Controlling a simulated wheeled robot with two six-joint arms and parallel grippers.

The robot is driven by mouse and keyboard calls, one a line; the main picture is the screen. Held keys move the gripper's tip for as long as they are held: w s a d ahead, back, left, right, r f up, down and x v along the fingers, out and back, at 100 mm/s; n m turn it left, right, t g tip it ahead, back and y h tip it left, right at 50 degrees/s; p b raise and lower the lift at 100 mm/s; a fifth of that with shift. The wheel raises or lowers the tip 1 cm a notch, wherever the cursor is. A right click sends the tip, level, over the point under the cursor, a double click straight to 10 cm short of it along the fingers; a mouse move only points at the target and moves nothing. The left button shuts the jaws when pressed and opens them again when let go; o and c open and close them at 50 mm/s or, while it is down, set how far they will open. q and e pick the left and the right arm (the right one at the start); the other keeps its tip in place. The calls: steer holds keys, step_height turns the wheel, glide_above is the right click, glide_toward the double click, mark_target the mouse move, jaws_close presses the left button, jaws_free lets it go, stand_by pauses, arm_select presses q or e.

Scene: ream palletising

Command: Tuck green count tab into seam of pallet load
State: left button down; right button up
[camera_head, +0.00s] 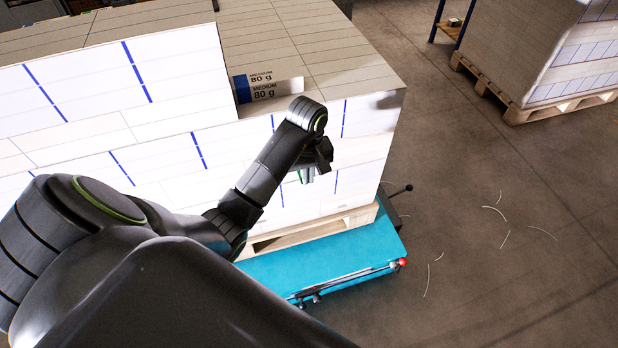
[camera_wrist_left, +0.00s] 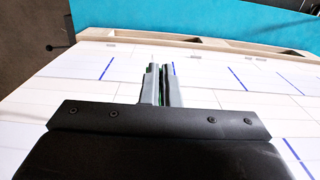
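The pallet load (camera_head: 352,160) is a big block of white reams with blue stripes and thin seams, standing on a wooden pallet (camera_head: 318,231). My left gripper (camera_head: 308,176) is in front of the load's near face, low and toward its right end. In the left wrist view the two fingers (camera_wrist_left: 160,86) are close together, with thin green slivers of the green count tab (camera_wrist_left: 163,88) between them. A little green also shows at the fingertips in the head view. Most of the tab is hidden by the fingers. I cannot tell whether it touches a seam. My right gripper is out of view.
A teal lift platform (camera_head: 290,277) with a dark lever is under the pallet. A second loaded pallet (camera_head: 530,108) stands at the back right. Pale strips (camera_head: 494,212) lie on the otherwise clear floor at right. The load's top has a step with a ream labelled 80 g (camera_head: 277,90).

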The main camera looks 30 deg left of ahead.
arm_select(q)
steer(key=shift+w+a, duration=0.1)
steer(key=shift+a, duration=0.15)
steer(key=shift+w+a+b, duration=0.25)
steer(key=shift+a+b, duration=0.05)
steer(key=shift+b, duration=0.1)
steer(key=shift+w+a+f+b, duration=0.1)
steer(key=shift+w+a+b, duration=0.75)
steer(key=shift+w+a, duration=0.45)
steer(key=shift+a, duration=0.2)
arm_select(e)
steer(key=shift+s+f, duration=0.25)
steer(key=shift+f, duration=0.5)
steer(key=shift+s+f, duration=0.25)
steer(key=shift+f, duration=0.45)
arm_select(q)
steer(key=shift+b, duration=0.3)
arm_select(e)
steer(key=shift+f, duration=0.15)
arm_select(q)
steer(key=shift+r, duration=0.2)
